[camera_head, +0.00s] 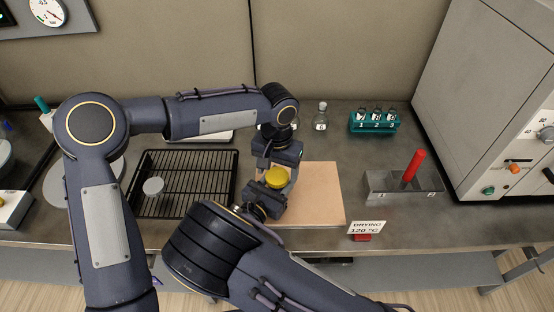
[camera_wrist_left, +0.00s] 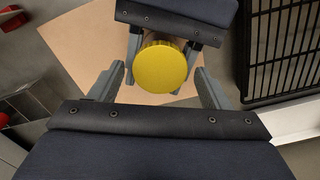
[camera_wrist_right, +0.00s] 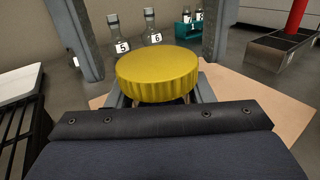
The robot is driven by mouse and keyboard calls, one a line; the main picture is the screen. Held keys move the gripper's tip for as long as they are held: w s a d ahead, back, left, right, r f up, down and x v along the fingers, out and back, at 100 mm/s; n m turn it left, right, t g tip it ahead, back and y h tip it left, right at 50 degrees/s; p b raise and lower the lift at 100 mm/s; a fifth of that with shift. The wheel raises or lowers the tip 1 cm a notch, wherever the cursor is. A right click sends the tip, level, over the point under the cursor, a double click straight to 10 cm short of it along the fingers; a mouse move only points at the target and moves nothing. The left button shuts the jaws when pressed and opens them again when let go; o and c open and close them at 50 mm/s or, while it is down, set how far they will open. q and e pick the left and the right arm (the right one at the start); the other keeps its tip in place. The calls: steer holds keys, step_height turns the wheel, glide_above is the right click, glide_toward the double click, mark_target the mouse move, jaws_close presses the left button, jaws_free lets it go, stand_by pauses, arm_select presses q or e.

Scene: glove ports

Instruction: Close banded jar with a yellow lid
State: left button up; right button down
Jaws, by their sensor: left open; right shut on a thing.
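The yellow lid (camera_head: 277,176) is a round cap with a ribbed side, between my two grippers above the tan board. It shows from above in the left wrist view (camera_wrist_left: 164,68) and from the side in the right wrist view (camera_wrist_right: 157,76). My left gripper (camera_wrist_left: 158,75) is open and points down, with its fingers on either side of the lid. My right gripper (camera_wrist_right: 160,97) comes in from the side, below the lid, and is shut on the banded jar. The jar is almost wholly hidden by the lid and grippers. I cannot tell whether the lid is fully seated.
A tan board (camera_head: 323,195) lies under the grippers. A black wire rack (camera_head: 205,193) with a pale disc is to the left. Behind stand a bottle (camera_head: 320,118) and a teal bottle rack (camera_head: 373,127).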

arm_select(q)
steer(key=shift+f, duration=0.3)
steer(key=shift+c, duration=0.4)
steer(key=c, duration=0.9)
steer(key=m, duration=0.8)
steer(key=shift+m, duration=0.4)
steer(key=o, duration=1.1)
steer(key=shift+c, duration=0.2)
steer(key=shift+r, duration=2.25)
